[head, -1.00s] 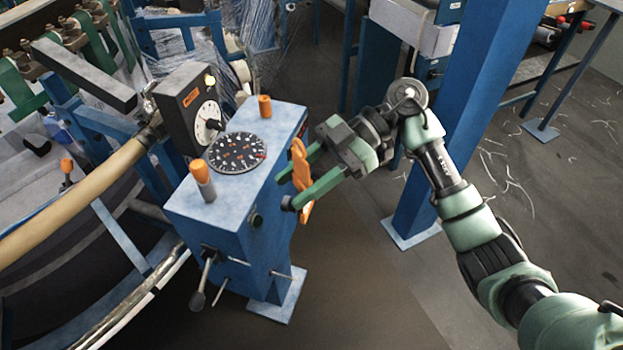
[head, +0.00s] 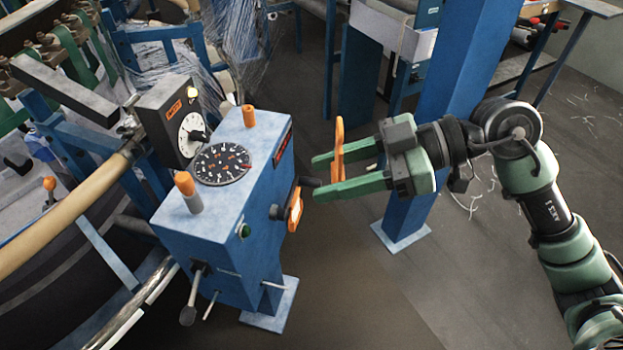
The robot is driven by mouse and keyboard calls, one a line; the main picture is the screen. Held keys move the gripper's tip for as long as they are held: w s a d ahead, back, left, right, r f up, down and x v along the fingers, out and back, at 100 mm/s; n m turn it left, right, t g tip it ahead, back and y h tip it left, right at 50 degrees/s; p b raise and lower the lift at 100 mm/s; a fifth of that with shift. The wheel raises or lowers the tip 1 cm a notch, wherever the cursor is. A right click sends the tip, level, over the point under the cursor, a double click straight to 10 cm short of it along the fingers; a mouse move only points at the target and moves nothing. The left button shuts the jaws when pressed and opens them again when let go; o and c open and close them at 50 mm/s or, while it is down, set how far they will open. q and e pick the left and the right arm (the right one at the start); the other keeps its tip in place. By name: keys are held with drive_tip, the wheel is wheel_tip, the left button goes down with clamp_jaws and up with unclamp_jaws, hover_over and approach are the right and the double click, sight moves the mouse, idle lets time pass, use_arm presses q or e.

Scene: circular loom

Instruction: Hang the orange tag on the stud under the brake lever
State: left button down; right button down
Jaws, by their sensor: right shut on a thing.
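The orange tag (head: 339,140) stands upright between the fingers of my right gripper (head: 316,177), its upper end above them. The gripper is shut on it, to the right of the blue control box (head: 215,230). Short dark lever parts with a black knob (head: 276,212) stick out from the box's right side; they appear to be the brake lever. A second orange piece with a pale mark (head: 295,210) is beside them, left of the fingertips. I cannot make out the stud clearly. My left gripper is not in view.
The box top carries a round black dial (head: 222,164) and two orange-capped posts. A grey gauge box (head: 172,120) stands behind it. A blue column (head: 440,120) rises behind my right arm. The floor in front is clear.

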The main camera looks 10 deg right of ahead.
drive_tip(key=shift+s+d+r+m+t, duration=0.3)
drive_tip(key=shift+r+m+t, duration=0.1)
drive_tip(key=shift+r, duration=0.05)
drive_tip(key=shift+w+a, duration=0.15)
drive_tip(key=shift+a, duration=0.1)
drive_tip(key=w+a+m+t+h, duration=0.2)
drive_tip(key=w+a+m+t, duration=0.2)
drive_tip(key=w+a, duration=0.3)
drive_tip(key=shift+w+a, duration=0.35)
drive_tip(key=shift+a, duration=0.85)
